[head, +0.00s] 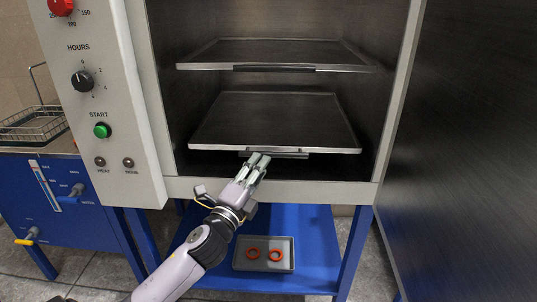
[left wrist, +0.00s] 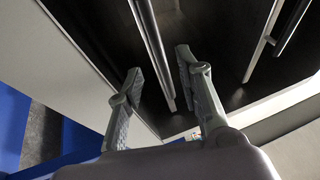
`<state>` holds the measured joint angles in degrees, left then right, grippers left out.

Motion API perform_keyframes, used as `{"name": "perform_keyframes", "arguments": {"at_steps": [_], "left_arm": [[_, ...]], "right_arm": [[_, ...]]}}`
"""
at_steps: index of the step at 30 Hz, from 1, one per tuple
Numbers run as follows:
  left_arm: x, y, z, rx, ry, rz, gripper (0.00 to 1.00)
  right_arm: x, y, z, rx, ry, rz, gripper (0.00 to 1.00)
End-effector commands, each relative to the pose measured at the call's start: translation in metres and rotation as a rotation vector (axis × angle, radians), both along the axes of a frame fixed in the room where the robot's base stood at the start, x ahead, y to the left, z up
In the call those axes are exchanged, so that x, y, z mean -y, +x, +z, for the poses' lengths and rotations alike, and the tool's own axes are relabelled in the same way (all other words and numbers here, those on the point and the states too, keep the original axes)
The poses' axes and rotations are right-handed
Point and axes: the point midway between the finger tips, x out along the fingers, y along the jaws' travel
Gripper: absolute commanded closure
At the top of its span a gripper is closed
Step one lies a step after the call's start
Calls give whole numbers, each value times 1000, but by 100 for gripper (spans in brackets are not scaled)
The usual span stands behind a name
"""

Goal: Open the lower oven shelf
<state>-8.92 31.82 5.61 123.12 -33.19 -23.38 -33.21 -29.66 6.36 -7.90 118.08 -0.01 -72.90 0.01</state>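The lower oven shelf (head: 275,120) is a dark flat tray with a bright metal rim, inside the open oven chamber. Its handle (head: 288,155) is a short bar under the front edge. My left gripper (head: 258,158) is at the left part of this handle, at the front of the chamber. In the left wrist view the two fingers (left wrist: 159,62) are apart, and the shelf's metal edge (left wrist: 153,45) runs between them in the picture. I cannot tell whether either finger touches it. My right gripper is not in view.
The upper shelf (head: 275,52) with its dark handle sits above. The control panel (head: 90,100) is left of the chamber. Below, a grey tray (head: 242,262) with two orange rings stands on a blue shelf (head: 315,250). A wire basket (head: 35,122) is at the left.

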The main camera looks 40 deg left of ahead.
Motion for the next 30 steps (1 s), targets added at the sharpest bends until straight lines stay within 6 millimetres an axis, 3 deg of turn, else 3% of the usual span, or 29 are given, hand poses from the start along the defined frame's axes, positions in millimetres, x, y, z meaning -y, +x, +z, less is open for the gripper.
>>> {"name": "perform_keyframes", "arguments": {"at_steps": [6,12,22,30], "left_arm": [[-6,38,9,2,0,0,67],[-9,55,12,1,1,0,67],[-9,58,12,0,0,0,67],[-9,58,12,0,0,0,84]], "right_arm": [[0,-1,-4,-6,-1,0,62],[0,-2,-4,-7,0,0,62],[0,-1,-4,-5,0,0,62],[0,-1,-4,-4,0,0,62]]}}
